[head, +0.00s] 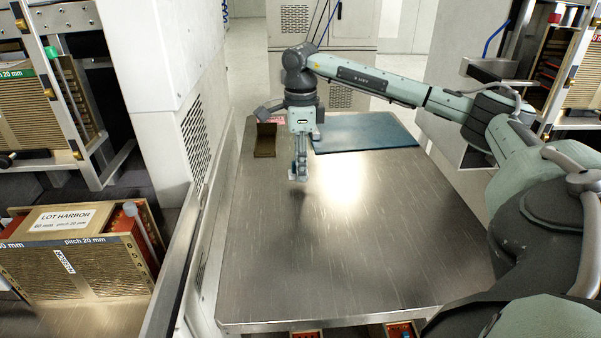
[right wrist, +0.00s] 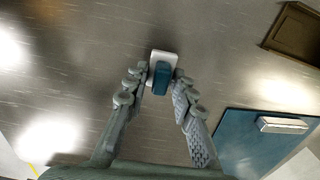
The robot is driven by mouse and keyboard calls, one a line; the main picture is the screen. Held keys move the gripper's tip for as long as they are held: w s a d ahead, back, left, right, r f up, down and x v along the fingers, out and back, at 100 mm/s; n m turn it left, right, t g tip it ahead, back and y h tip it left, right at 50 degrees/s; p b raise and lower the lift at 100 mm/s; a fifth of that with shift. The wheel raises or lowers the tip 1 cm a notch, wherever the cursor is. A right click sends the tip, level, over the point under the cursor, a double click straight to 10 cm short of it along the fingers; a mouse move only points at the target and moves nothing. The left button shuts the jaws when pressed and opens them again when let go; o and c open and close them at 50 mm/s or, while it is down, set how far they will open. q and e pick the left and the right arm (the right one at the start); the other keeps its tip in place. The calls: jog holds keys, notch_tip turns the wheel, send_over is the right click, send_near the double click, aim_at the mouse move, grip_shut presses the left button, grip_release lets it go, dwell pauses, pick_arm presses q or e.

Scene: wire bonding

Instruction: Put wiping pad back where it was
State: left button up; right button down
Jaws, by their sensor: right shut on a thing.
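My right gripper (head: 298,176) hangs over the steel table (head: 345,255), left of the table's middle. In the right wrist view its fingers (right wrist: 160,83) are shut on the wiping pad (right wrist: 162,76), a small block with a white part and a blue part. A dark shadow lies on the table just below the gripper in the head view, and the pad appears to be above the surface. My left gripper is not in view.
A slotted magazine (head: 75,270) stands left of the table. The table's front is bare.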

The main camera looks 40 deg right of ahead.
jog(key=shift+f, duration=1.1)
jog(key=shift+f, duration=0.2)
jog(key=c, duration=1.6)
grip_release()
jog(key=o, duration=0.3)
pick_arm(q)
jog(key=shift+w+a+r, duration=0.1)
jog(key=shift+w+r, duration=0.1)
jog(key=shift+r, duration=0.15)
pick_arm(e)
jog(key=shift+r, duration=0.2)
